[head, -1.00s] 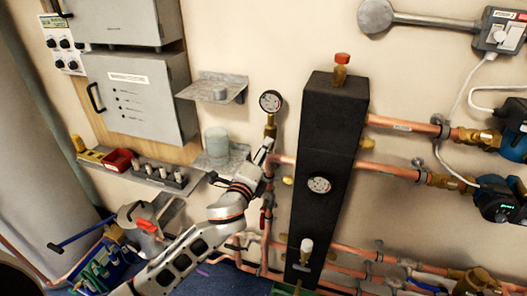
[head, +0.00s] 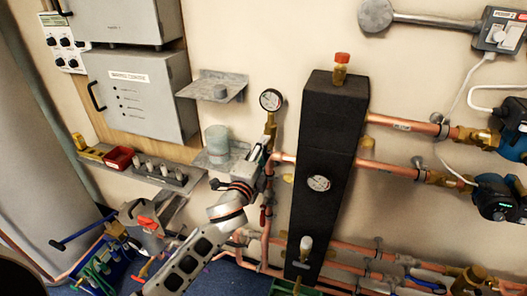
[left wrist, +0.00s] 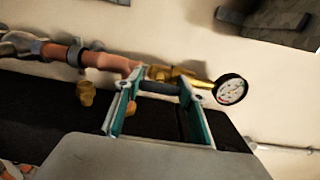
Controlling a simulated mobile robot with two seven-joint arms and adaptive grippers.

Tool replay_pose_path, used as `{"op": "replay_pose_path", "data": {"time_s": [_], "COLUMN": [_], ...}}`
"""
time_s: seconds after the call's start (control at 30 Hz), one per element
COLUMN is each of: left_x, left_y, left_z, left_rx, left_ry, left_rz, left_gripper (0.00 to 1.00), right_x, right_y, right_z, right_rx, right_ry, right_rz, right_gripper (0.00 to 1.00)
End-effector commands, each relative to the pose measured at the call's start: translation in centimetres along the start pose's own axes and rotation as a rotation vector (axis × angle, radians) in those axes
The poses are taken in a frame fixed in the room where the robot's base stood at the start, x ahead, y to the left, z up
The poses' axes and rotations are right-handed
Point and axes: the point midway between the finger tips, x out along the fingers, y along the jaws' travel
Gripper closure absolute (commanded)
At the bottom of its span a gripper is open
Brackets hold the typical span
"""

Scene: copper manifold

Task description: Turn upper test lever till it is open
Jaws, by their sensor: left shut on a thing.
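The pressure gauge (head: 271,99) sits on a brass valve fitting (head: 270,125) at the top of the copper riser, left of the black column. My left gripper (head: 262,152) is at this fitting, just below the gauge. In the left wrist view, the teal-edged fingers of my left gripper (left wrist: 158,112) stand either side of a dark bar, the upper test lever (left wrist: 158,87), beside the brass fitting (left wrist: 180,75) and gauge (left wrist: 231,90). The gripper is shut on it. In the head view the gripper hides the lever. My right gripper is not in view.
The black column (head: 325,150) stands close to the right of my left gripper. A wall shelf with a grey cylinder (head: 217,140) is close on the left. Copper pipes (head: 400,124) and blue pumps (head: 498,195) are at the right.

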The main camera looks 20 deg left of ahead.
Motion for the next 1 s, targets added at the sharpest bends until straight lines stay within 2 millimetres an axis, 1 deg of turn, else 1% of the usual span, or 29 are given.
{"op": "replay_pose_path", "data": {"time_s": [0.13, 0.17, 0.2, 0.53, 0.67, 0.77, 1.0], "left_x": [0.0, 0.0, 0.0, -0.1, -0.8, -2.3, -7.2], "left_y": [0.1, 0.1, 0.1, 0.0, 0.1, 0.2, 0.1], "left_z": [0.0, 0.0, 0.0, 0.0, 0.0, 0.0, 0.0], "left_rx": [-0.006, -0.007, -0.006, -0.003, -0.002, -0.002, -0.004], "left_ry": [0.000, 0.000, 0.000, 0.001, 0.001, 0.001, 0.001], "left_rz": [0.002, 0.002, 0.002, 0.000, 0.002, 0.002, 0.003], "left_gripper": [0.82, 0.53, 0.43, 0.43, 0.43, 0.43, 0.43], "right_x": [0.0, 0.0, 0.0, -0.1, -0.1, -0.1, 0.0], "right_y": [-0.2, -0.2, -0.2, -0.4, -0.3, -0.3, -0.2], "right_z": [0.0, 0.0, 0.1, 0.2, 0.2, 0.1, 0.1], "right_rx": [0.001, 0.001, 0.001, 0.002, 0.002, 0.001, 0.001], "right_ry": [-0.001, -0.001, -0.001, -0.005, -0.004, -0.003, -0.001], "right_rz": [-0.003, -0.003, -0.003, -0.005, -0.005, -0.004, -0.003], "right_gripper": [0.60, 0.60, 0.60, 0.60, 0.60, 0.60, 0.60]}}
